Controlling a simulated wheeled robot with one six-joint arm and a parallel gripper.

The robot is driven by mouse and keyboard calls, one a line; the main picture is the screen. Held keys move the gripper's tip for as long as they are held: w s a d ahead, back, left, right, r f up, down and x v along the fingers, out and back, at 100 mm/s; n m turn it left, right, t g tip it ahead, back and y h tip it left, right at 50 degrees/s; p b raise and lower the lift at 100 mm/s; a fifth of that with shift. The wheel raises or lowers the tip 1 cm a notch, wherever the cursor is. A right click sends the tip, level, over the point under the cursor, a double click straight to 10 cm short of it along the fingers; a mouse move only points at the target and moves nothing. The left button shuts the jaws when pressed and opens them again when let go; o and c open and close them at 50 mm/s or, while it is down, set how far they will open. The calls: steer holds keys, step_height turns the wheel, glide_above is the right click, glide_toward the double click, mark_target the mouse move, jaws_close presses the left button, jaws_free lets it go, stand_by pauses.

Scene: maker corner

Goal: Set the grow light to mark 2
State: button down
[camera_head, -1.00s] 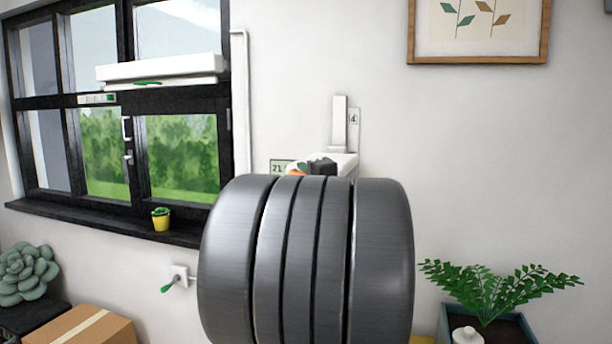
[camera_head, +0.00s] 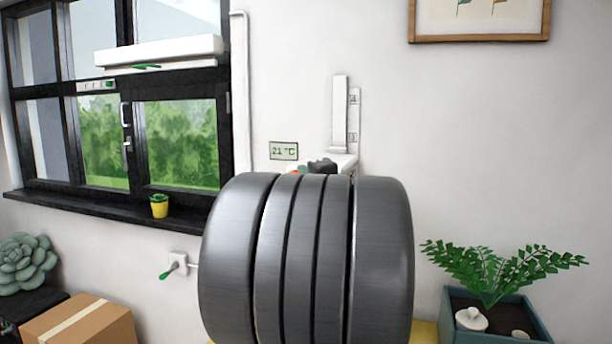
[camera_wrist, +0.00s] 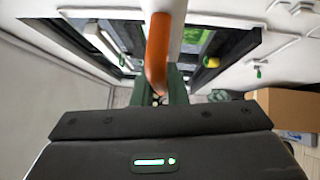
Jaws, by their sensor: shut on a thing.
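The white grow light (camera_head: 347,160) is on the wall, with its white upright (camera_head: 340,105) beside a marked strip (camera_head: 354,120). Marks 4 and 3 show on the strip above the light's body; lower marks are hidden behind the light and my arm. My gripper (camera_head: 320,167) is at the front of the light, mostly hidden by my grey arm. In the wrist view, an orange handle (camera_wrist: 158,55) runs from a white part of the light down to my gripper (camera_wrist: 160,98). My gripper is shut on this handle; the exact contact is partly hidden.
A display reading 21 °C (camera_head: 284,151) is on the wall left of the light. A window (camera_head: 180,140) with a raised white blind (camera_head: 160,52) is at left, a yellow pot (camera_head: 159,206) on its sill. A planter (camera_head: 490,318) stands lower right, a cardboard box (camera_head: 82,325) lower left.

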step_height(320, 180, down, 6)
steer(key=b, duration=0.4)
steer(key=shift+r, duration=0.1)
steer(key=c, duration=1.7)
jaws_free()
steer(key=b+v, duration=0.1)
steer(key=v, duration=1.3)
steer(key=shift+w, duration=0.1)
steer(key=x, duration=1.4)
steer(key=shift+p, duration=0.4)
